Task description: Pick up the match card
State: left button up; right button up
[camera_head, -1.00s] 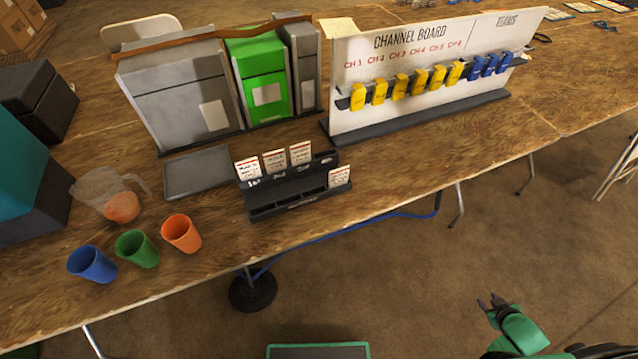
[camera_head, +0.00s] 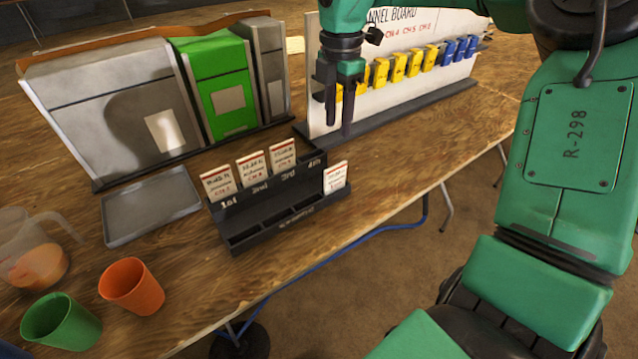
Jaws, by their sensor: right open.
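A black card rack (camera_head: 245,241) stands near the table's front edge. Three white cards with red print, a left card (camera_head: 218,182), a middle card (camera_head: 254,168) and a right card (camera_head: 283,156), stand in its back row by the labels 1st, 2nd and 3rd. The place by the 4th label holds no card. Another white card (camera_head: 336,178) stands at the rack's front right end. My right gripper (camera_head: 339,118) is open and empty, fingers pointing down, above and behind the rack's right end, in front of the channel board. My left gripper is out of view.
The channel board (camera_head: 320,118) with yellow and blue tags stands behind. Grey and green bins (camera_head: 228,95) stand behind left. A grey tray (camera_head: 150,205), an orange cup (camera_head: 131,287), a green cup (camera_head: 62,322) and a jug (camera_head: 38,262) are at left.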

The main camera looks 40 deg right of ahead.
aim_at(336, 165)
notch_tip(336, 165, down, 12)
jog(key=shift+d+r+p, duration=0.1)
jog(key=shift+r+p, duration=0.05)
jog(key=shift+p, duration=0.25)
jog(key=shift+f, duration=0.5)
jog(key=shift+r, duration=0.1)
grip_shut()
